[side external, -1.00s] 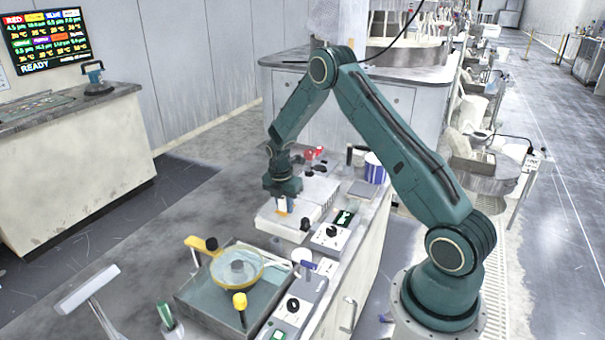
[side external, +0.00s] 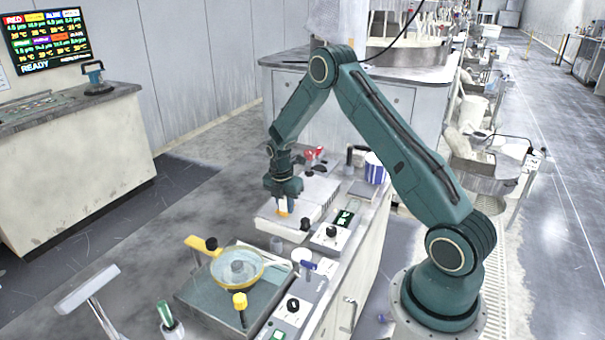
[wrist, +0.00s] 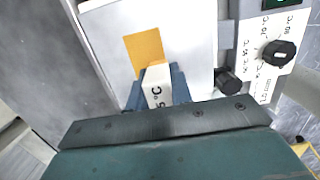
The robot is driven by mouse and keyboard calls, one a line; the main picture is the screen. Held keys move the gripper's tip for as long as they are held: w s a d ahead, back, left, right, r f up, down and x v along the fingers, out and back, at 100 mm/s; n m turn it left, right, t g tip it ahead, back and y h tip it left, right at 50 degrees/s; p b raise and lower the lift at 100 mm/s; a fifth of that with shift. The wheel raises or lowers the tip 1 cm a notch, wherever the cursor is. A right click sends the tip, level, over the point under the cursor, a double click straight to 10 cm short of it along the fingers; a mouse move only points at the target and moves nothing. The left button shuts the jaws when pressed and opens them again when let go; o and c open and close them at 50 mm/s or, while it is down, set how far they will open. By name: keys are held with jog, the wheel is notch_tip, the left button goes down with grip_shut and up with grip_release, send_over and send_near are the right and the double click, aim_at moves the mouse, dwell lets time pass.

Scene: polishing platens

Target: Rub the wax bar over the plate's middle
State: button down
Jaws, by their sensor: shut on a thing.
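My gripper (side external: 282,203) points down over the white plate (side external: 268,220) at the near end of the hot-plate row. It is shut on the wax bar, a small block with a white label marked "°C" (wrist: 158,90), between the blue-grey fingers. Beyond the bar, a flat yellow-orange patch (wrist: 144,48) shows on the plate (wrist: 185,40) in the wrist view, and the bar overlaps its near edge. The bar's lower end is at or just above the plate; contact cannot be told. The fingers and gripper body hide the near part of the plate.
A control box with a black knob (wrist: 279,53) stands right of the plate, with another dark knob (wrist: 228,82) close to the fingers. A polishing tray with a round yellow-rimmed dish (side external: 237,268) is nearer the camera. A striped cup (side external: 375,168) stands behind.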

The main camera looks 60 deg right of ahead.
jog(key=shift+s, duration=0.55)
jog(key=shift+r, duration=4.05)
